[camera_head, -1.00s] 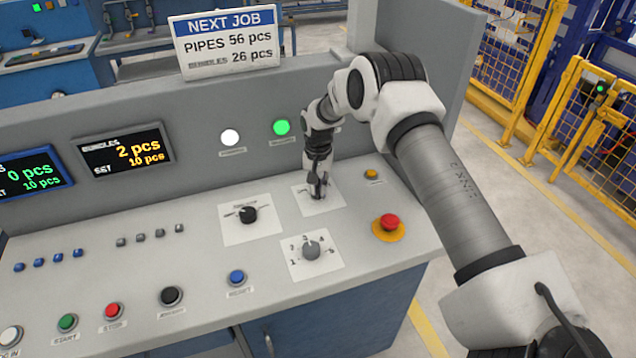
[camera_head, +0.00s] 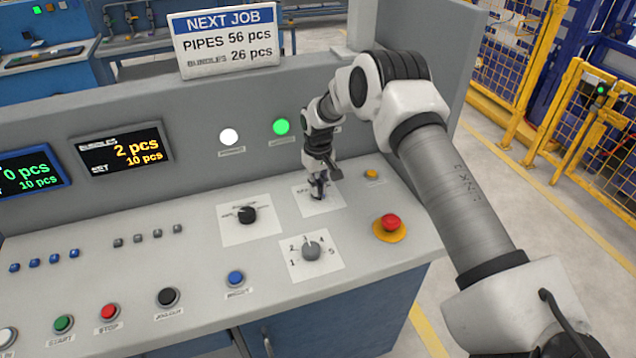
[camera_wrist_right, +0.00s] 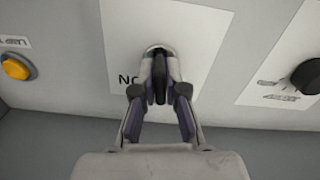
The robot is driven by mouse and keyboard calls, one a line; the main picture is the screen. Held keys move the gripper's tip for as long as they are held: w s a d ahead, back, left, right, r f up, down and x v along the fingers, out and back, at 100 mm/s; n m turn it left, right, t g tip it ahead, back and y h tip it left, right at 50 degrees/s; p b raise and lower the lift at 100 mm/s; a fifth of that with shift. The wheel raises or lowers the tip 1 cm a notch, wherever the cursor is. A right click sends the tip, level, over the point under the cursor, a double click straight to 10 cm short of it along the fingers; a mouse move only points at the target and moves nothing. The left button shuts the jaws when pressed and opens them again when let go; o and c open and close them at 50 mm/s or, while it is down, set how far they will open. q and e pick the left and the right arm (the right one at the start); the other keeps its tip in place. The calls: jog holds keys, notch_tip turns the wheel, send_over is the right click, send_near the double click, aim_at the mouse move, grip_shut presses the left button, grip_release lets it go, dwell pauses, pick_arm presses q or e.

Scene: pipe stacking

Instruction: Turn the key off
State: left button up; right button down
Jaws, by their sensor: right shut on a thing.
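The key (camera_wrist_right: 160,78) is a dark upright piece on a white label plate (camera_wrist_right: 195,60) in the right wrist view. My right gripper (camera_wrist_right: 160,75) is shut on it, one finger on each side. In the head view my right gripper (camera_head: 318,192) reaches down to the same white plate (camera_head: 328,205) on the panel, and hides the key there. Most of the plate's lettering is covered. My left gripper is not in view.
A black selector knob (camera_head: 247,214) is left of the key plate and a grey numbered knob (camera_head: 311,250) is in front of it. A red emergency button (camera_head: 389,223) and a yellow button (camera_head: 371,175) are to the right. A green lamp (camera_head: 281,126) glows behind.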

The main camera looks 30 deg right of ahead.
jog(key=shift+f+n, duration=0.15)
jog(key=shift+n, duration=1.25)
jog(key=shift+n+b, duration=0.5)
jog(key=shift+n, duration=1.2)
jog(key=c, duration=1)
grip_release()
jog(key=shift+c, duration=0.2)
jog(key=shift+r, duration=0.2)
